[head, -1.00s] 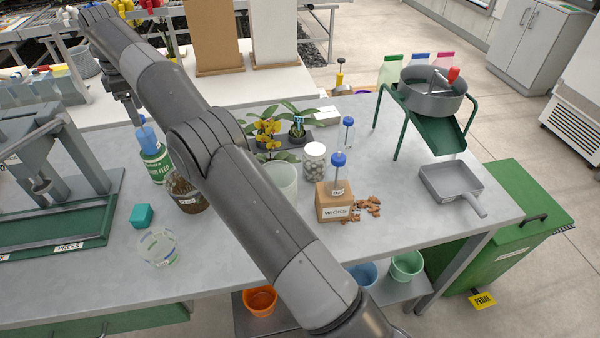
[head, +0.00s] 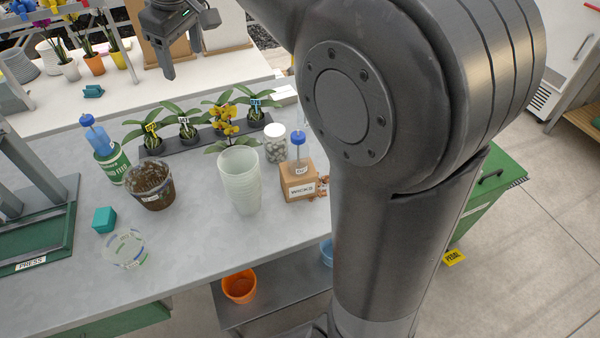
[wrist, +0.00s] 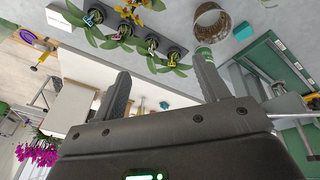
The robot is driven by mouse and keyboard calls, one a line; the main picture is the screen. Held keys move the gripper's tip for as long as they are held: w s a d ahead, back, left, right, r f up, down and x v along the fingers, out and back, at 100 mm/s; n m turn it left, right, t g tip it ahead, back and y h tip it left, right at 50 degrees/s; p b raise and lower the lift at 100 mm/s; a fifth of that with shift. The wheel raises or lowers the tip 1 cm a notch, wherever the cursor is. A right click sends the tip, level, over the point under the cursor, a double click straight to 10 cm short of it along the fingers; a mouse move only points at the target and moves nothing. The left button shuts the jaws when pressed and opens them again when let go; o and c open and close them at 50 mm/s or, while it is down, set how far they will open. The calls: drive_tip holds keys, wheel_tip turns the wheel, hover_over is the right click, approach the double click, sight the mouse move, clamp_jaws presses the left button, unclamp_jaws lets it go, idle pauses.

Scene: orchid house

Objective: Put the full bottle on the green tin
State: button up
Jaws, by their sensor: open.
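The green tin (head: 113,164) stands on the bench at the left, and its top shows in the wrist view (wrist: 204,53). A bottle with blue contents and a blue cap (head: 98,138) stands upright on the tin. Another blue-capped bottle (head: 299,149), pale and seemingly empty, stands on the cardboard WICKS box (head: 298,183). My gripper (head: 189,46) is open and empty, above and behind the tin, clear of the bottle. In the wrist view my gripper (wrist: 163,72) has nothing between its fingers.
A brown tub (head: 150,187), a pale cup stack (head: 239,182), a teal block (head: 104,219) and a clear tub (head: 124,249) stand near the tin. Potted orchids stand in a dark tray (head: 200,139) behind. The press (head: 40,225) is at left. My arm hides the bench's right side.

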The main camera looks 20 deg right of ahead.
drive_tip(key=s+d+f+m+t, duration=0.1)
drive_tip(key=s+d+f+m, duration=0.2)
drive_tip(key=s, duration=0.5)
drive_tip(key=s+d+f+m, duration=0.3)
drive_tip(key=s+d+f, duration=0.2)
drive_tip(key=s, duration=0.3)
drive_tip(key=s+d+f+m+t, duration=0.1)
drive_tip(key=s+d+f+m, duration=0.2)
drive_tip(key=s, duration=0.6)
wheel_tip(320, 180, down, 2)
drive_tip(key=shift+d+f+t+h, duration=0.1)
drive_tip(key=shift+d+t+h, duration=0.25)
drive_tip(key=shift+d, duration=0.65)
